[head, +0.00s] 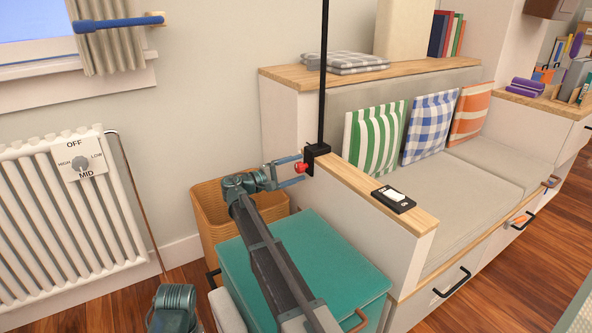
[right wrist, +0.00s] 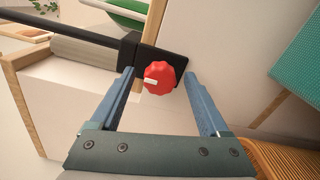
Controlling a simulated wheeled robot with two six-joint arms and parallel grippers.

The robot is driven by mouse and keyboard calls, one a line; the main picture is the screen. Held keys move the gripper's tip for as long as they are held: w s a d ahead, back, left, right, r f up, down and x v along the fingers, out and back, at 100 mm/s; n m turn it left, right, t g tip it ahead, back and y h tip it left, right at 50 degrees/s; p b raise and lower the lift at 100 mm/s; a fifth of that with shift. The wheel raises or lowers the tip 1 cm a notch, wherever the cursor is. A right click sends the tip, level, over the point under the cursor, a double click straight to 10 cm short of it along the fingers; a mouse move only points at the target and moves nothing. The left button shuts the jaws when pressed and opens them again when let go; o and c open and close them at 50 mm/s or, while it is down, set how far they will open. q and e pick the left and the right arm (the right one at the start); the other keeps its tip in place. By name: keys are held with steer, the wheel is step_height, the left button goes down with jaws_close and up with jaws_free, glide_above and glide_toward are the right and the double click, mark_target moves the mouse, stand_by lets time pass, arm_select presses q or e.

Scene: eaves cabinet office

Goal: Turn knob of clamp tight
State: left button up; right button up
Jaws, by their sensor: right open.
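A black clamp (head: 318,153) sits on the wooden top edge of the bench's end panel, with a black pole rising from it. Its red knob (head: 301,168) faces left. In the right wrist view the knob (right wrist: 159,78) is lobed, with a white mark pointing left, and the black clamp body (right wrist: 163,62) is behind it. My right gripper (head: 294,174) is open at the knob. In the wrist view the knob lies between the blue fingertips of the gripper (right wrist: 158,74), with a gap on each side. My left gripper is not in view.
A black switch plate (head: 394,199) lies on the same wooden ledge (head: 370,185). A teal-topped box (head: 340,265) and a wicker basket (head: 208,215) stand below my right arm. A radiator (head: 60,220) is on the left wall. The cushioned bench (head: 470,195) is to the right.

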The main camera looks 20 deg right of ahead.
steer(key=s+a, duration=0.2)
steer(key=a, duration=1.1)
steer(key=shift+a, duration=0.35)
